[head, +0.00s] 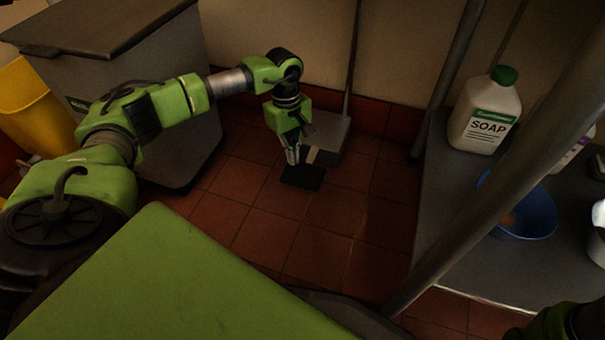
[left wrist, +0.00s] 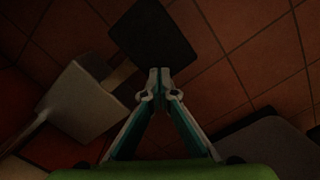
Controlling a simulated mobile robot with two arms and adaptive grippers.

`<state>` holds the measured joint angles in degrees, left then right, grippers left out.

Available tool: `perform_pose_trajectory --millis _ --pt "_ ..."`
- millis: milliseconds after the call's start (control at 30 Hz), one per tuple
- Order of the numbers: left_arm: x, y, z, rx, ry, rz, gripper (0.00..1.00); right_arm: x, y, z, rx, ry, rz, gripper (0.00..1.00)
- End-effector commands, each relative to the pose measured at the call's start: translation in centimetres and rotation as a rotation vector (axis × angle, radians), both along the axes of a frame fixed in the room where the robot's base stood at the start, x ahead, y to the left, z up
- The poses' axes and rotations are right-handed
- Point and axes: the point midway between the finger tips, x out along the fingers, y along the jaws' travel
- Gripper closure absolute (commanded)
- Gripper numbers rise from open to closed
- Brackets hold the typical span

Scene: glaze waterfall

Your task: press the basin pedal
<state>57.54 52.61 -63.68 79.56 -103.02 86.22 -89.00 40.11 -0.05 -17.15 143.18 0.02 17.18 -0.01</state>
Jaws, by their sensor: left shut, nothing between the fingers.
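The basin pedal shows as a dark square plate (head: 303,177) on the tiled floor by the wall, in front of a grey box-like housing (head: 331,138). In the left wrist view the dark pedal plate (left wrist: 153,40) lies just beyond my fingertips, joined by a pale bar to the grey housing (left wrist: 82,103). My right gripper is not in view.
A grey lidded bin (head: 150,85) stands left of the pedal, with a yellow bucket (head: 35,112) farther left. At right a metal shelf (head: 437,218) holds a soap jug (head: 484,122) and a blue bowl (head: 533,215). Slanted metal legs stand at right. The floor tiles (head: 335,235) in front are clear.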

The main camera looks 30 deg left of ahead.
Motion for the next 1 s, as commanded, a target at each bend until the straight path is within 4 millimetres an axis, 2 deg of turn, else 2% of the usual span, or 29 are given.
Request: perform_pose_trajectory --millis 33,200,400,567,1000 --pt "0.2 0.1 1.4 0.000 -0.006 0.000 1.00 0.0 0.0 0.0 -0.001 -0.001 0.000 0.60" --pt "0.3 0.4 5.0 -0.001 -0.006 0.000 1.00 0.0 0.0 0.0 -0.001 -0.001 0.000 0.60" --pt "0.4 0.5 7.7 -0.003 -0.004 -0.001 1.00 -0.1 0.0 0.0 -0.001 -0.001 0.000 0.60" --pt "0.4 0.6 8.5 -0.003 -0.002 -0.002 1.00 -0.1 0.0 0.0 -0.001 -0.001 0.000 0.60" --pt "0.4 0.6 8.5 -0.003 -0.002 -0.003 1.00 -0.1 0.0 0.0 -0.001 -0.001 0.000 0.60"
